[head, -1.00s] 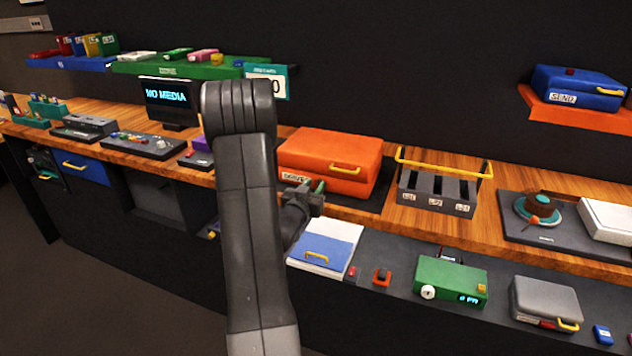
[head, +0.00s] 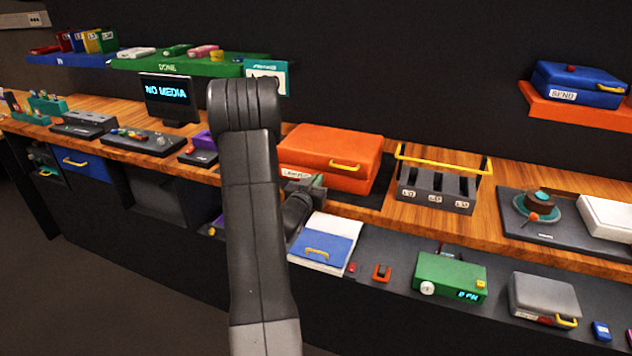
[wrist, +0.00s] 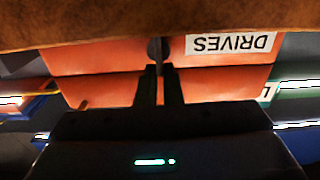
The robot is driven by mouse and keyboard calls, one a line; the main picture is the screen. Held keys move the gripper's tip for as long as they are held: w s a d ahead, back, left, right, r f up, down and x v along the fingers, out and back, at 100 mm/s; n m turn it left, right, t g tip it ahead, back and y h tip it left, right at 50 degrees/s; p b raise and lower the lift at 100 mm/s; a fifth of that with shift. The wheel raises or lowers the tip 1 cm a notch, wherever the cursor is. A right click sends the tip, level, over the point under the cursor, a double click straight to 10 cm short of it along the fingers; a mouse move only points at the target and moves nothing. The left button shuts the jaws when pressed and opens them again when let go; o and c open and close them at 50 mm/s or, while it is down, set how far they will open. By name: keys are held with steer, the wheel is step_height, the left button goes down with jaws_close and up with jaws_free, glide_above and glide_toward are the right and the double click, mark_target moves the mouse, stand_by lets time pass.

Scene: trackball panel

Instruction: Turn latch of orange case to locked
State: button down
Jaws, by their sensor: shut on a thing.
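The orange case (head: 330,152) lies closed on the wooden counter, with a yellow handle (head: 345,165) on its front. In the wrist view the case front (wrist: 110,88) appears upside down, with a DRIVES label (wrist: 232,44). A small dark latch (wrist: 154,46) shows beside that label. My gripper (wrist: 160,72) is at the case front with its fingers shut on the latch. In the head view my gripper (head: 306,186) is at the case's lower left front, partly behind my arm. The latch is hidden there, and I cannot tell its exact angle.
A grey slotted rack (head: 437,188) with a yellow bar stands right of the case. A white and blue box (head: 328,243) and a green device (head: 450,277) lie on the lower shelf in front. The monitor (head: 168,95) stands to the left.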

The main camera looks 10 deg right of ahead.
steer(key=n, duration=0.1)
steer(key=n+b, duration=0.1)
steer(key=n, duration=0.2)
steer(key=shift+w+a+f+n, duration=0.15)
steer(key=shift+w+a+n, duration=0.05)
steer(key=shift+a+n, duration=0.2)
steer(key=n, duration=0.5)
steer(key=shift+w+a+f, duration=0.2)
steer(key=shift+a+f, duration=0.05)
steer(key=n, duration=0.4)
steer(key=shift+w+a+f+n+p, duration=0.1)
steer(key=shift+a+f+n+p, duration=0.05)
steer(key=shift+f+n+p, duration=0.2)
steer(key=shift+f+n, duration=0.25)
steer(key=shift+n, duration=1.3)
steer(key=c, duration=1.6)
jaws_free()
